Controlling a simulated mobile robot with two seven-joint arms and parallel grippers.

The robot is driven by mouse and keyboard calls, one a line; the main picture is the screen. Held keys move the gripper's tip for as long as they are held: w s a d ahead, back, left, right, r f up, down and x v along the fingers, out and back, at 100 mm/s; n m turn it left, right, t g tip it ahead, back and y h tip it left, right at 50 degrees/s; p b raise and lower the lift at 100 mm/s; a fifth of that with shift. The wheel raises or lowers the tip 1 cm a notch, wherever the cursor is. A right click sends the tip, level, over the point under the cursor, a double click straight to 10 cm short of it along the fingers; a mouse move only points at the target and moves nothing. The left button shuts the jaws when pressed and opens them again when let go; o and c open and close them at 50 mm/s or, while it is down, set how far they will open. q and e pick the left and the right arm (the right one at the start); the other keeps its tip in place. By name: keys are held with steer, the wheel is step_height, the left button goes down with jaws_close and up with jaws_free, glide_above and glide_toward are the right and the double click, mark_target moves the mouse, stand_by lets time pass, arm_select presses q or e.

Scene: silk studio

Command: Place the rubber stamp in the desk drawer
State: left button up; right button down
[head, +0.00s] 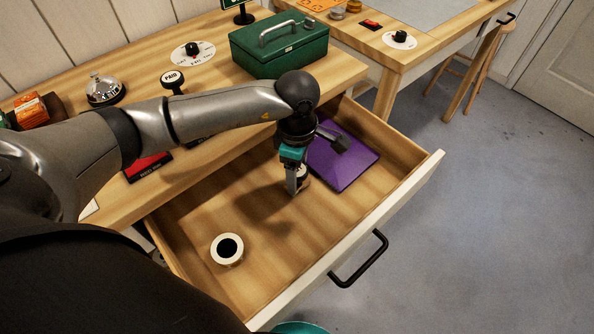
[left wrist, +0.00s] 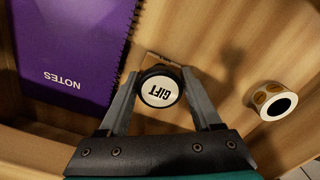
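The rubber stamp, with a round black knob whose white top reads GIFT, shows between my left gripper's fingers in the left wrist view (left wrist: 160,89). A bit of its wooden base shows behind the knob. My left gripper (head: 297,182) reaches down inside the open desk drawer (head: 262,268), its fingers closed against both sides of the stamp. In the head view the stamp is mostly hidden behind the fingers. I cannot tell whether its base touches the drawer floor. My right gripper is not in view.
A purple notebook (head: 341,158) lies beside the gripper in the drawer, and a tape roll (head: 227,249) lies nearer its left end. Bare floor separates them. On the desk stand a green cash box (head: 279,47), a PAID stamp (head: 173,80) and a bell (head: 103,90).

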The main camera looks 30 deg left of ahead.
arm_select(q)
steer(key=o, duration=0.3)
steer(key=shift+r, duration=0.15)
step_height(320, 180, up, 6)
steer(key=shift+r+p, duration=0.1)
steer(key=shift+p, duration=0.75)
step_height(320, 180, up, 4)
steer(key=shift+r+p, duration=0.2)
steer(key=shift+p, duration=0.2)
steer(key=shift+r, duration=0.7)
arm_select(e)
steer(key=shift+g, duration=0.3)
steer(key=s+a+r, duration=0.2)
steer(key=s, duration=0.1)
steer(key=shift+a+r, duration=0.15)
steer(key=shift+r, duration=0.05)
